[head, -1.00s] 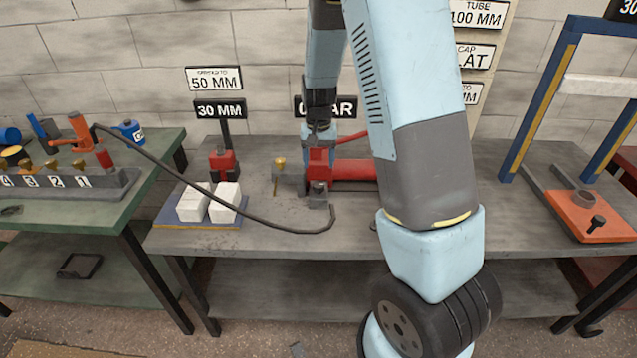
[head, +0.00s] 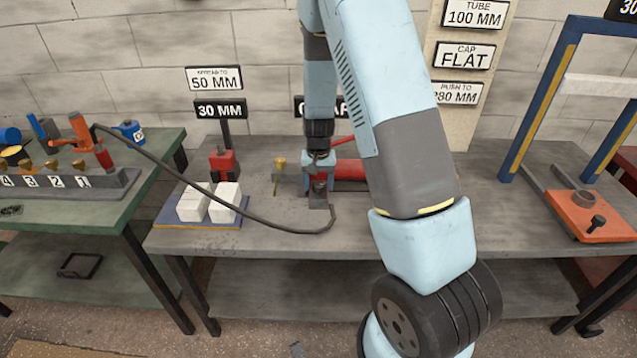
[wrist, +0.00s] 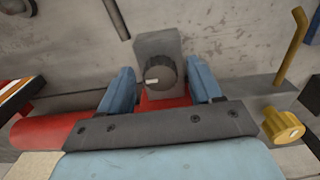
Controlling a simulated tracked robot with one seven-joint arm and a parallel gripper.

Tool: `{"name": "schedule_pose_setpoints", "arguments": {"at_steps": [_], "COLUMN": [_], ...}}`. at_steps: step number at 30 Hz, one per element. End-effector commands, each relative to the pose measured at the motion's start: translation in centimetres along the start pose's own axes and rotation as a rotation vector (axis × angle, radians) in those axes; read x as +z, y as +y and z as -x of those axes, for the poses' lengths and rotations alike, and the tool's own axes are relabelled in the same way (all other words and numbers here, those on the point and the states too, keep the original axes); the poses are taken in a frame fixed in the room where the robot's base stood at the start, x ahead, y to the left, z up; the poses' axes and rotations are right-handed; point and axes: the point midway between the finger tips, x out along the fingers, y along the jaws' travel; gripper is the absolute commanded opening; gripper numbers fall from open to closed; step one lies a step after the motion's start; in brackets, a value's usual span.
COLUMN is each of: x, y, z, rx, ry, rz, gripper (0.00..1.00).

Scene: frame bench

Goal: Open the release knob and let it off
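A dark round knob (wrist: 160,73) with a pale mark sits on a grey block (wrist: 158,44) at the front of a red pump body in the wrist view. My gripper (wrist: 160,68) has its two blue fingers apart, one on each side of the knob. Gaps show between fingers and knob, so it is open and holds nothing. In the head view my gripper (head: 318,178) is low over the pump, and its red cylinder (head: 350,169) lies to the right. The knob is too small to make out there.
A black hose (head: 285,230) curves across the grey bench (head: 265,237) to the pump. A brass fitting (wrist: 283,125) stands beside the pump, right in the wrist view. White blocks (head: 226,202) lie to the left. A gauge sign (head: 299,106) behind is mostly hidden by my arm.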

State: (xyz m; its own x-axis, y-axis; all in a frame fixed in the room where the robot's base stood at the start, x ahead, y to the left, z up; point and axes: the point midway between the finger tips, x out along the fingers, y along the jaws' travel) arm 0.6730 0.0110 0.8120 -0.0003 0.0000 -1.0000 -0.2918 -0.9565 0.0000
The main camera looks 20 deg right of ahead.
Motion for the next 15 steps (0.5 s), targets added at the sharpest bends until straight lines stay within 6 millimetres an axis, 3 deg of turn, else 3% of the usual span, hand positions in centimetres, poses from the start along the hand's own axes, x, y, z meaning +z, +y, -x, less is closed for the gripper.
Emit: {"name": "schedule_pose_setpoints", "arguments": {"at_steps": [2,15], "x": [0.00,-0.01], "y": [0.00,-0.01], "z": [0.01,0.03], "rx": [0.000,0.000], "ry": [0.000,0.000], "rz": [0.000,0.000], "gripper": [0.56,0.14]}}
